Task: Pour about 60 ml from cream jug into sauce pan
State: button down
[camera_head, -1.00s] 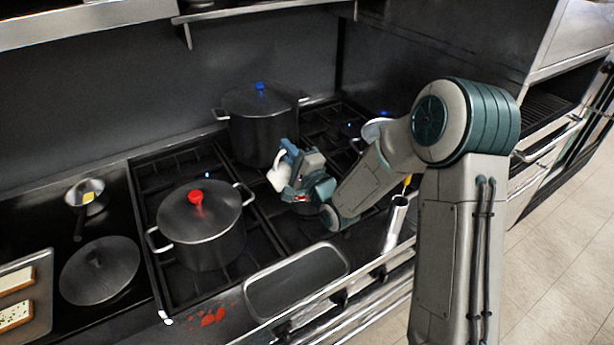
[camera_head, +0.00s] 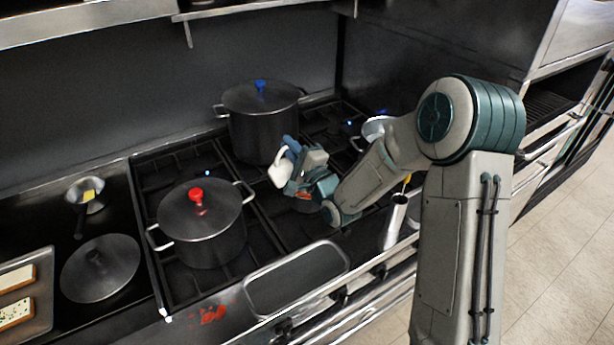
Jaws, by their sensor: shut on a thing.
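My gripper (camera_head: 290,172) is shut on the white cream jug (camera_head: 279,175), holding it above the hob between the two lidded pots. The jug looks tilted; its mouth and contents cannot be made out, and no stream of cream shows. Below the gripper, a small dark round vessel (camera_head: 305,206) with a reddish inside is mostly hidden by my gripper; it may be the sauce pan, but I cannot tell. A pale metal pan (camera_head: 374,126) at the back right is partly hidden behind my arm.
A pot with a red knob (camera_head: 201,232) stands left of the jug, and a pot with a blue knob (camera_head: 262,130) behind it. An empty metal tray (camera_head: 297,279) lies in front, beside red spots (camera_head: 208,314). A loose lid (camera_head: 100,268) lies at left.

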jog(key=shift+w+d+r+m+t+p, duration=0.25)
jog(key=shift+d+m, duration=0.2)
jog(key=shift+m, duration=0.25)
jog(key=shift+w+d+r+m+t+p, duration=0.1)
jog(key=shift+w+d+r+m+p, duration=0.2)
jog(key=shift+m, duration=0.4)
dwell(0.7)
jog(key=shift+s+a+f+n+b, duration=0.5)
jog(key=shift+a+f+n+b, duration=0.15)
jog(key=shift+n, duration=0.55)
jog(key=shift+s+a+n, duration=0.15)
jog(key=shift+a+n, duration=0.2)
jog(key=shift+n, duration=0.05)
jog(key=shift+d+r, duration=0.1)
jog(key=shift+d, duration=0.15)
jog(key=shift+a+g, duration=0.15)
jog(key=shift+g, duration=0.3)
